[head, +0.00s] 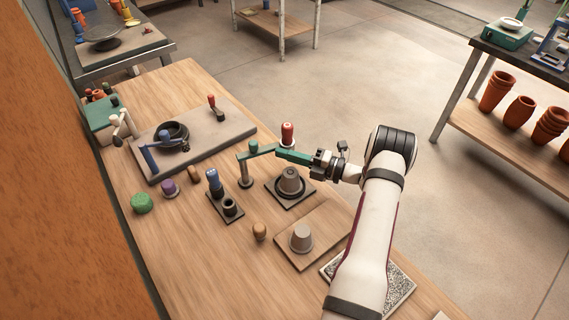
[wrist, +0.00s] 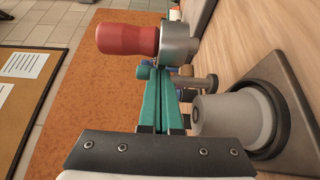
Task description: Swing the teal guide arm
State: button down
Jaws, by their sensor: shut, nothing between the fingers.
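The teal guide arm (head: 262,150) reaches out from a grey post (head: 245,178) near the middle of the bench, with a teal knob (head: 253,145) on top. My gripper (head: 278,153), with teal fingers, is shut and empty. Its tips are close to the guide arm's right end; I cannot tell whether they touch. In the wrist view my fingers (wrist: 158,75) run together and hide most of the guide arm. A teal knob (wrist: 143,71) shows just past the tips.
A red-handled tool (head: 288,133) stands just behind my fingers. A grey cup-shaped piece (head: 290,180) in a dark ring sits just below them. A blue swing arm (head: 150,158) is on the grey board at left. Another grey cup (head: 301,238) stands nearer the front.

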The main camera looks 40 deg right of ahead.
aim_at(290, 147)
jog(key=shift+w+d, duration=0.4)
jog(key=shift+w, duration=0.4)
jog(key=shift+w+d, duration=0.4)
jog(key=shift+w, duration=0.4)
jog(key=shift+n+g+y, duration=0.6)
jog(key=shift+n+y, duration=0.1)
jog(key=shift+y, duration=0.2)
jog(key=shift+w+d, duration=0.1)
jog(key=shift+w, duration=2.75)
